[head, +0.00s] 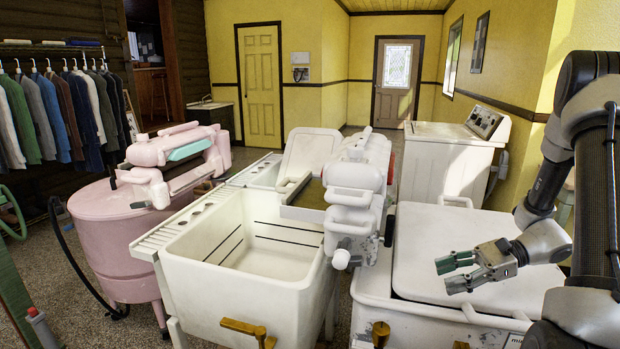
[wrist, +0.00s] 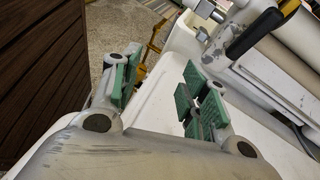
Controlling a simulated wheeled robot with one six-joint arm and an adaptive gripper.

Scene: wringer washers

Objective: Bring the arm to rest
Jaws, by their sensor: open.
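My gripper (head: 456,273) reaches in from the right on my dark and grey arm. Its green-padded fingers are apart with nothing between them. In the head view it hangs over the white lid (head: 470,245) of the near wringer washer, and I cannot tell how high above it. In the wrist view my gripper (wrist: 158,95) shows its two fingers spread, with the white lid (wrist: 150,130) below.
A white wringer (head: 352,195) stands left of my gripper, beside an open white tub (head: 255,285). A pink washer (head: 115,225) and hanging clothes (head: 60,120) are farther left. A white top-loading machine (head: 445,160) stands behind. Doors are at the back.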

